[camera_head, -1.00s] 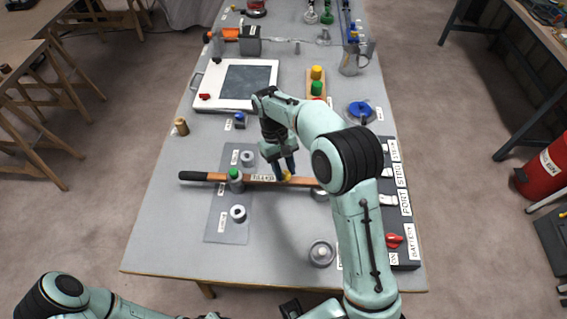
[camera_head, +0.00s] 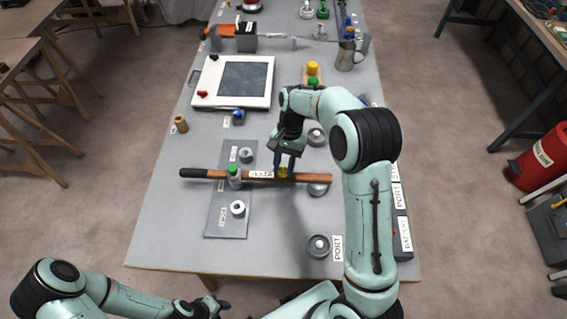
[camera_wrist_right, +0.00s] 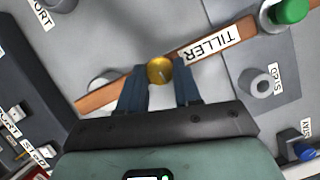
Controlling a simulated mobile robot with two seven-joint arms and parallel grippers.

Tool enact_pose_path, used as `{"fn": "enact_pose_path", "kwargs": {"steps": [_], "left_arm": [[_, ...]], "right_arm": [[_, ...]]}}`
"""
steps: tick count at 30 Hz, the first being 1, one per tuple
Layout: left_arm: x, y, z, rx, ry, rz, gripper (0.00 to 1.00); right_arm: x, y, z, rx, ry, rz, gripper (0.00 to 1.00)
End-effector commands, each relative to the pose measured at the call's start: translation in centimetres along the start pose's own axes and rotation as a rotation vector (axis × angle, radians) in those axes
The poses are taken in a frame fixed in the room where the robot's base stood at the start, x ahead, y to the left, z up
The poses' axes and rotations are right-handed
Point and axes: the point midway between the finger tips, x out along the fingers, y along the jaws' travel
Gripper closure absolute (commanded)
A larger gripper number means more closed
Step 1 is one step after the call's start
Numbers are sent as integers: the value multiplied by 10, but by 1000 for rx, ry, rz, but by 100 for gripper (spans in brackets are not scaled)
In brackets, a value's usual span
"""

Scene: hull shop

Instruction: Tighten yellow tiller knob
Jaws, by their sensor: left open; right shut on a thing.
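The wooden tiller (camera_head: 309,178) lies across the table, with a black grip (camera_head: 193,173) at its left end and a TILLER label. The yellow tiller knob (camera_head: 282,173) stands on top of the tiller. It also shows in the right wrist view (camera_wrist_right: 159,70). My right gripper (camera_head: 284,167) reaches down from above and is shut on the yellow knob, its blue fingers (camera_wrist_right: 160,84) on either side of it. A green knob (camera_head: 233,170) sits on the tiller left of the label. My left gripper (camera_head: 212,306) is open and empty, low in the view by the table's near edge.
A white-framed hatch (camera_head: 206,101) lies behind. A yellow knob and a green knob stand on a wooden block farther back. The near-left table is clear.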

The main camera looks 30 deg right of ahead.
Motion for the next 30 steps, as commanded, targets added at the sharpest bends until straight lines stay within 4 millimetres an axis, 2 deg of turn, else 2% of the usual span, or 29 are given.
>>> {"fn": "enact_pose_path", "kwargs": {"steps": [9, 24, 25, 26, 27, 30], "left_arm": [[0, 0, 0, 0, 0, 0, 57], [0, 0, 0, 0, 1, 0, 57], [0, 0, 0, 0, 0, 0, 57], [0, 0, 0, 0, 1, 0, 57], [-1, 0, 0, 0, 1, 0, 57], [-1, 0, 0, 0, 1, 0, 57]], "right_arm": [[2, 1, 0, 99, -2, -39, 97], [2, 2, 0, 114, -2, -44, 97], [2, 2, 0, 114, -2, -43, 60], [2, 2, 0, 113, -2, -43, 50], [2, 2, 0, 113, -2, -43, 42], [2, 1, 0, 113, -2, -44, 42]]}}
